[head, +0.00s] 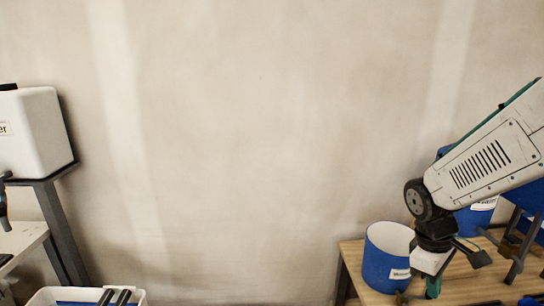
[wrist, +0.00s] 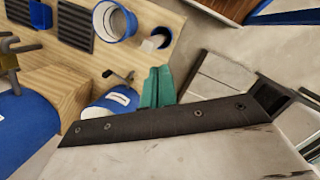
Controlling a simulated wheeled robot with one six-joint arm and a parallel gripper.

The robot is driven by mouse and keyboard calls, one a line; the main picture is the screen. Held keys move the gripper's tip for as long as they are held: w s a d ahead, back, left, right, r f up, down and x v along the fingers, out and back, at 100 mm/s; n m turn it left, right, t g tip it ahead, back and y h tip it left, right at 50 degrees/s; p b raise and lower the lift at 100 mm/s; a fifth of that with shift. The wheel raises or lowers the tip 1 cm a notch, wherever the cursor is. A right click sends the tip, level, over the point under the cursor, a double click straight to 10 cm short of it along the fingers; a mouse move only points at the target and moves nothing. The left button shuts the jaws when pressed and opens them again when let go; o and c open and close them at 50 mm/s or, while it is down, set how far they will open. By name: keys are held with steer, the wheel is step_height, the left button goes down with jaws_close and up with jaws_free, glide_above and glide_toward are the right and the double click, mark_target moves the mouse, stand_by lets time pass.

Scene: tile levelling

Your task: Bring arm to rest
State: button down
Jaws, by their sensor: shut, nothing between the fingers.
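My arm (head: 487,160) reaches in from the right edge in the head view and bends down at a dark wrist joint. My gripper (head: 433,288) hangs at its end, over the wooden table, just right of a blue bucket. Its teal fingers also show in the wrist view (wrist: 158,86), together and with nothing between them. The lowest part of the gripper is small and partly cut by the bottom of the head view.
The blue bucket (head: 383,275) with a white label stands on the wooden table (head: 463,286). More blue containers (head: 474,220) stand behind my arm. A white tank (head: 32,130) sits on a dark stand at left. The middle, before the bare wall (head: 250,150), looks clear.

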steer(key=s+a+r+m+t+y, duration=0.1)
steer(key=s+a+r+m, duration=0.2)
steer(key=s+r, duration=0.3)
steer(key=s+a+r+m+t+y, duration=0.1)
steer(key=s+a+r+m, duration=0.3)
steer(key=s+r, duration=0.2)
steer(key=shift+s+a+r+t+y, duration=0.3)
steer(key=shift+s+a+r, duration=0.1)
steer(key=shift+s, duration=0.95)
